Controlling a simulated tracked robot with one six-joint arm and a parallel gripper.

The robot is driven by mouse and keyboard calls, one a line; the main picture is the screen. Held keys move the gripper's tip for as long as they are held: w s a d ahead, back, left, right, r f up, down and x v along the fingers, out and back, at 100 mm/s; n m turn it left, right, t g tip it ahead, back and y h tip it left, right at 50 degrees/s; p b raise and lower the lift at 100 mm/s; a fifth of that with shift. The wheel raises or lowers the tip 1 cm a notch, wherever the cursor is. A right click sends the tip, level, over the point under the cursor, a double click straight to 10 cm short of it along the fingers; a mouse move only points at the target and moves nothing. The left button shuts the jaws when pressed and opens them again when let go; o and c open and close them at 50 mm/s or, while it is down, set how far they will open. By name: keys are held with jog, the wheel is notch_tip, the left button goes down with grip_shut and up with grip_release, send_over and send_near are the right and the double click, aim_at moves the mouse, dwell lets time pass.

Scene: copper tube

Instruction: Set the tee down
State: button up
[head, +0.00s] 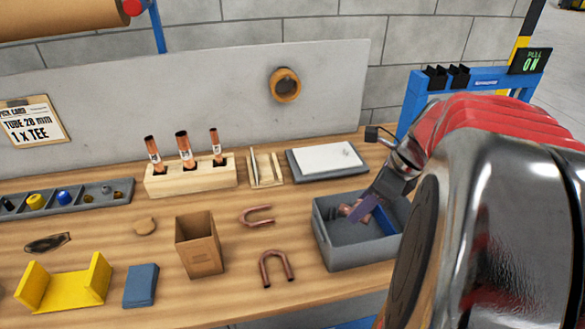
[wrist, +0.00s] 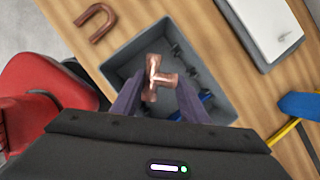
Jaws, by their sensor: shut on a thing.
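A copper tee (wrist: 155,78) is held between the two fingers of my gripper (wrist: 155,100), which is shut on it. In the head view, my gripper (head: 362,208) is at the grey bin (head: 350,262), with the tee (head: 346,209) partly hidden by the fingers. In the wrist view, the tee appears over the inside of the grey bin (wrist: 115,72). I cannot tell how high it is above the bin floor. Small dark pieces and something blue lie in the bin.
A wooden block (head: 190,180) with copper tubes and a grey tray with a white pad (head: 327,160) are behind. A pick card (head: 35,122) reads tube and 1 x tee.

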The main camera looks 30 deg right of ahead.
jog(key=shift+w+f, duration=0.1)
jog(key=shift+w, duration=0.1)
send_over(348, 239)
jog(key=s, duration=0.1)
jog(key=shift+s+d+f, duration=0.1)
jog(key=shift+d+f, duration=0.1)
jog(key=shift+f, duration=1.35)
jog(key=shift+s+d+f, duration=0.1)
jog(key=shift+d+f, duration=0.1)
jog(key=shift+f, duration=1.3)
jog(key=shift+f, duration=1.9)
jog(key=shift+f, duration=0.1)
jog(key=o, duration=0.8)
jog(key=shift+c, duration=0.2)
jog(key=v, duration=1.2)
